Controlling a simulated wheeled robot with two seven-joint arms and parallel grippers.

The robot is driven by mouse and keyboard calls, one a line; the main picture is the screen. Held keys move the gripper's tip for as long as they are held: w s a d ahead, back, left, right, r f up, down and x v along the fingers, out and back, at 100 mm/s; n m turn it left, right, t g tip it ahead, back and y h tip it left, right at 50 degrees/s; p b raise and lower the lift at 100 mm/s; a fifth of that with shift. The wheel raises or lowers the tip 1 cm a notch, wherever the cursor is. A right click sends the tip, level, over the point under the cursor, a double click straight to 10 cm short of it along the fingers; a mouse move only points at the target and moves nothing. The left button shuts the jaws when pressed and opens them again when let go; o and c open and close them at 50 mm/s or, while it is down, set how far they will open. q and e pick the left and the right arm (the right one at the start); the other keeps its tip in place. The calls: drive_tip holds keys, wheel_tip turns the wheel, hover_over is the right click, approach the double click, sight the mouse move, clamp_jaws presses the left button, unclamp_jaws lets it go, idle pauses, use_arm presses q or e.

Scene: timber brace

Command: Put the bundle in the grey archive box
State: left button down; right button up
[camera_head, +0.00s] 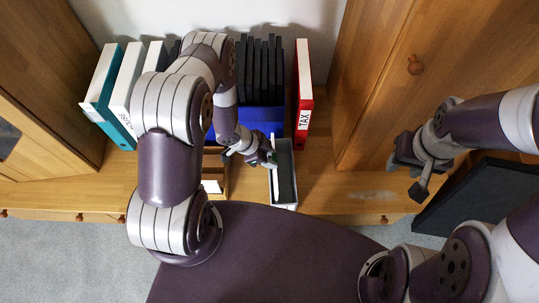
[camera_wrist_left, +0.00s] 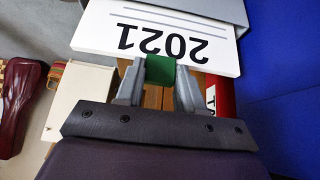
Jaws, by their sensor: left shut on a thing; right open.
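The grey archive box (camera_head: 284,172) stands near the shelf's front edge in the head view, its long dark inside facing up. In the left wrist view, a grey wall (camera_wrist_left: 222,10) shows behind a white panel marked 2021 (camera_wrist_left: 160,38). My left gripper (camera_head: 266,157) is at the box's left side, shut on a small green piece (camera_wrist_left: 160,69) that lies against the white panel's edge. I cannot tell whether this green piece belongs to the bundle; no bundle shows clearly. My right gripper (camera_head: 420,172) is open and empty, far to the right.
A blue box with black folders (camera_head: 260,70) and a red TAX binder (camera_head: 304,95) stand behind. White and teal binders (camera_head: 103,95) are at left. A wooden cabinet (camera_head: 385,75) bounds the right. Shelf (camera_head: 330,190) right of the grey box is clear.

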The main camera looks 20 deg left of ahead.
use_arm(q)
drive_tip(key=shift+f+b, duration=1.4)
drive_tip(key=shift+f, duration=0.5)
drive_tip(key=shift+h, duration=0.4)
drive_tip(key=shift+c, duration=0.7)
unclamp_jaws()
wheel_tip(320, 180, up, 8)
drive_tip(key=p, duration=0.7)
